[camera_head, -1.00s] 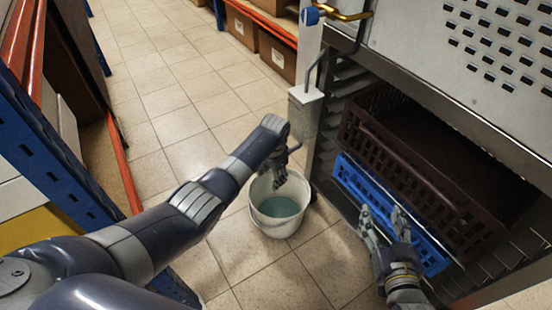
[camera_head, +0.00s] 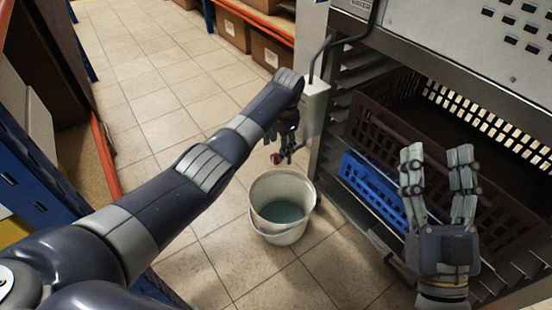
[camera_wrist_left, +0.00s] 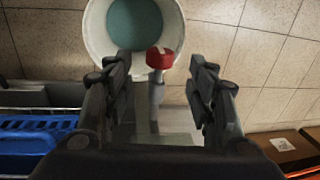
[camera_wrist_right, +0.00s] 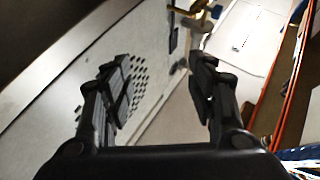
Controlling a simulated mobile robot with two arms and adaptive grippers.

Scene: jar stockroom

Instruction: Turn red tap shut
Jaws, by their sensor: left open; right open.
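The red tap (camera_head: 275,158) sticks out above the white bucket (camera_head: 283,238) from a grey box (camera_head: 314,108) at the rack's side. My left gripper (camera_head: 288,152) is at the tap, and its arm covers part of the pipe. In the left wrist view the red tap handle (camera_wrist_left: 159,57) stands between the two spread fingers, near their tips, with a gap on each side. The bucket (camera_wrist_left: 98,50) with greenish water lies beyond it. My right gripper (camera_head: 437,158) is open and empty, fingers upward, in front of the crates.
A brown crate (camera_head: 400,140) and a blue crate (camera_head: 372,188) sit in the metal rack at right. A blue and orange shelf stands at left. Cardboard boxes (camera_head: 271,50) are at the back.

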